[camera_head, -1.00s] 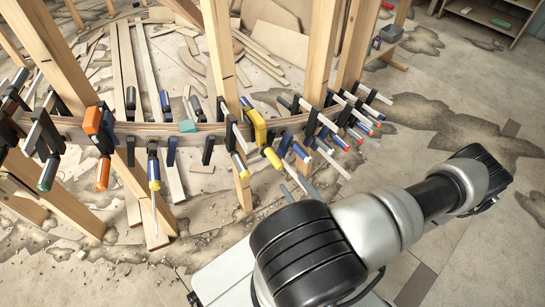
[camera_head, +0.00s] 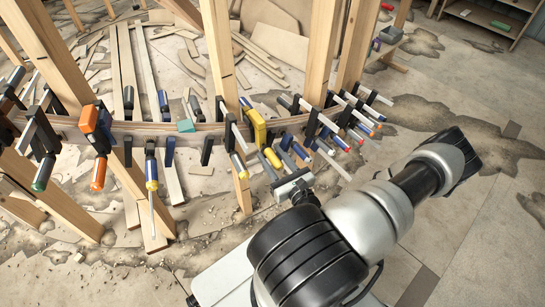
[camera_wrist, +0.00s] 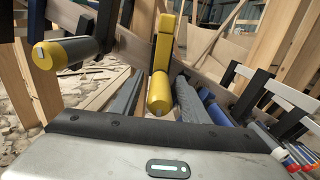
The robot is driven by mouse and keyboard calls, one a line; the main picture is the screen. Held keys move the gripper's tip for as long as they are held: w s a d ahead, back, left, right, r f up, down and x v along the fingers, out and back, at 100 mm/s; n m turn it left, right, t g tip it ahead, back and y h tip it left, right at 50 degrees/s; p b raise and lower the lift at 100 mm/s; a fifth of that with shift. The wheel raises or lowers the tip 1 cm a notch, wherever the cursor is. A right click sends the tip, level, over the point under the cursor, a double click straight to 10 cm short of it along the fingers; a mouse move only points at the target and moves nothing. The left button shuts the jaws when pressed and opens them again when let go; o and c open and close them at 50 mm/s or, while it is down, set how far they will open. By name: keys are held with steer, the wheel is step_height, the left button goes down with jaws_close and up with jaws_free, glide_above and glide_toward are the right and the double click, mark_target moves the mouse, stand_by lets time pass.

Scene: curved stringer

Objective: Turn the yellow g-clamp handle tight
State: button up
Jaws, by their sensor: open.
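The yellow g-clamp (camera_head: 258,127) is fixed on the curved wooden stringer beside an upright post. Its yellow handle (camera_head: 272,157) points towards me; in the wrist view the handle (camera_wrist: 160,97) shows end-on below the yellow clamp frame (camera_wrist: 162,52). My gripper (camera_head: 279,162) is open at the handle. In the wrist view, my gripper's two grey fingers (camera_wrist: 158,85) stand on either side of the handle, with a gap visible to the left. I cannot tell whether the right finger touches it.
Several clamps with dark bodies (camera_head: 350,115) crowd the stringer (camera_head: 195,128) to the right. Wooden posts (camera_head: 222,50) rise behind.

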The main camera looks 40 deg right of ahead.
steer(key=shift+c, duration=0.2)
jaws_close()
